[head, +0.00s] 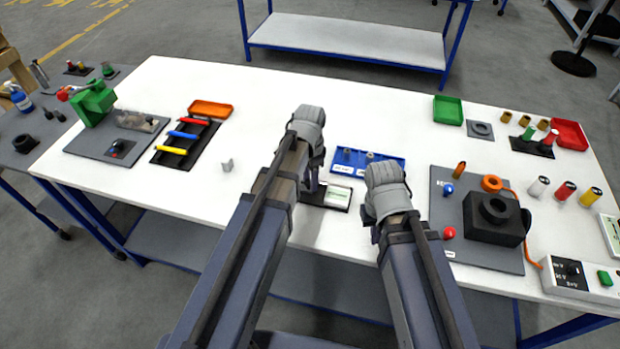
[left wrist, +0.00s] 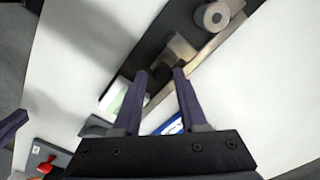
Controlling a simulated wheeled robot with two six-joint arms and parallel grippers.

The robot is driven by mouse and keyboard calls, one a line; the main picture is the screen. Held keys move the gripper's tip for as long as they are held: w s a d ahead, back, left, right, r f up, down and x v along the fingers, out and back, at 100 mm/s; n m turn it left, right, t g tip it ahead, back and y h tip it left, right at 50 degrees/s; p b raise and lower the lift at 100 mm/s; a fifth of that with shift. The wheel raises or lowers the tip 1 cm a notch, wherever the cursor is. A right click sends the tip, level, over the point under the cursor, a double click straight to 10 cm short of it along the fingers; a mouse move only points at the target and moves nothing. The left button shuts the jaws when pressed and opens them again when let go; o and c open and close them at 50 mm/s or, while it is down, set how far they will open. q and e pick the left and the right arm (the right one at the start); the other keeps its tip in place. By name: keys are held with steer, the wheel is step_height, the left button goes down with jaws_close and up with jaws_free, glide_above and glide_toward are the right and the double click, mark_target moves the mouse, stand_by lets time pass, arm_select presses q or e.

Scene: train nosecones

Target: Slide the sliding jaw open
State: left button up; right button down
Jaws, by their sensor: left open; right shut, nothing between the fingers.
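In the left wrist view a dark base carries a long metal bar (left wrist: 215,42) with a metal block on it, which looks like the sliding jaw (left wrist: 180,47). A grey ring-shaped cylinder (left wrist: 212,16) stands near the bar's upper end. My left gripper (left wrist: 160,73) is open, its two fingertips just below the jaw block, a dark part of the device between or under them. I cannot tell whether they touch it. In the head view my left gripper (head: 312,182) hides most of the device. My right gripper (head: 377,236) is shut and empty, its fingertips mostly hidden by the wrist.
A white-green label plate (head: 338,195) lies beside my left gripper. A blue tray (head: 350,156) with small grey parts is behind. A grey board (head: 505,258) with a black block (head: 495,218) stands right of my right arm.

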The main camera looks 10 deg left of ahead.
arm_select(q)
steer(key=shift+r+p, duration=3.85)
steer(key=shift+r, duration=0.1)
steer(key=shift+f, duration=0.1)
steer(key=s+d+n+y, duration=0.1)
steer(key=s+d+n, duration=0.4)
steer(key=s, duration=0.9)
steer(key=d, duration=0.3)
steer(key=shift+s+d+n, duration=0.15)
steer(key=shift+s+n, duration=0.05)
steer(key=shift+n, duration=0.1)
steer(key=shift+f, duration=0.1)
